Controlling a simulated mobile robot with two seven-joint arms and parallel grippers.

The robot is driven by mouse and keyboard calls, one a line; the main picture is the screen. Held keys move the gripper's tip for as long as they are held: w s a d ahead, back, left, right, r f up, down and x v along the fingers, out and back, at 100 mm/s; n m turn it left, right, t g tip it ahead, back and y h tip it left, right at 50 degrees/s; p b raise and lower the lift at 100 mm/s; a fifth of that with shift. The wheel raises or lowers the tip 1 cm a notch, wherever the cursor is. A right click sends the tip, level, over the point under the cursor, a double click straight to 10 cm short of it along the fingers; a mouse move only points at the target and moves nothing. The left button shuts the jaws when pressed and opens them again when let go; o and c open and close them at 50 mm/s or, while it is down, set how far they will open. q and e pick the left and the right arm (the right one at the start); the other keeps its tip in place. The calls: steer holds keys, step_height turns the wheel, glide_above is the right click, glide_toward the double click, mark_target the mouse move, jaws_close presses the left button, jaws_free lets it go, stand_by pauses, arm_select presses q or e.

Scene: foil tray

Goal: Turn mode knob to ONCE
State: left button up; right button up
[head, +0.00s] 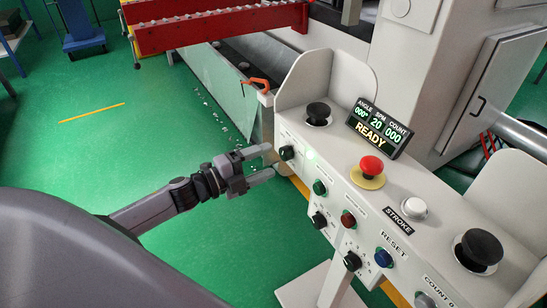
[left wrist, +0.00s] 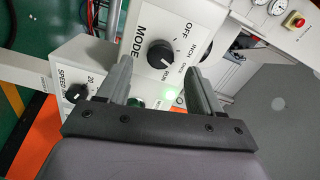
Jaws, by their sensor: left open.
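The black mode knob (head: 286,153) is at the left end of the white control panel. In the left wrist view the mode knob (left wrist: 161,54) sits beside the word MODE, with OFF, INCH, ONCE and RUN printed around it. Its exact setting is too small to tell. My left gripper (head: 270,160) is open with its fingers pointing at the knob. In the left wrist view the knob shows just beyond and between the fingertips (left wrist: 158,68), with no clear contact. My right gripper is not in view.
A display (head: 378,128) reads READY. A red emergency button (head: 371,166), black palm buttons (head: 318,113) and a blue reset button (head: 383,258) are on the panel. A speed knob (left wrist: 75,92) is near the left finger. Green floor lies left of the panel.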

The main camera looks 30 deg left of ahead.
arm_select(q)
steer(key=shift+v, duration=1.2)
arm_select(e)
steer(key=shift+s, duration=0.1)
